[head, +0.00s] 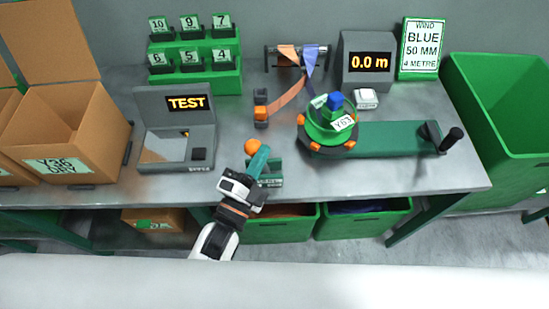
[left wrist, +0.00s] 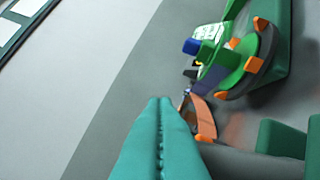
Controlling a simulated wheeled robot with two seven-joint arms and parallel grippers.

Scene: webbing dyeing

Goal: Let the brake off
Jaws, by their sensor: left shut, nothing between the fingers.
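A lever with an orange ball knob (head: 252,146), which looks like the brake, rises by a small green stand (head: 270,181) at the table's front edge. My left gripper (head: 264,151) has its teal fingers shut and empty, with the tips just right of the knob; I cannot tell whether they touch. The shut fingers also show in the left wrist view (left wrist: 160,103), where they hide the knob. A dark grey bar (left wrist: 250,162) runs behind them there. The winder's green drum (head: 318,134) with orange pegs stands to the right. My right gripper is not in view.
A crank handle (head: 452,139) stands at the right end of the winder's green base (head: 395,138). Orange webbing (head: 287,96) hangs behind, near an orange-ended guide (head: 260,108). A scale reading TEST (head: 178,155) stands left, beside an open cardboard box (head: 70,125). A 0.0 m display (head: 369,62) is behind.

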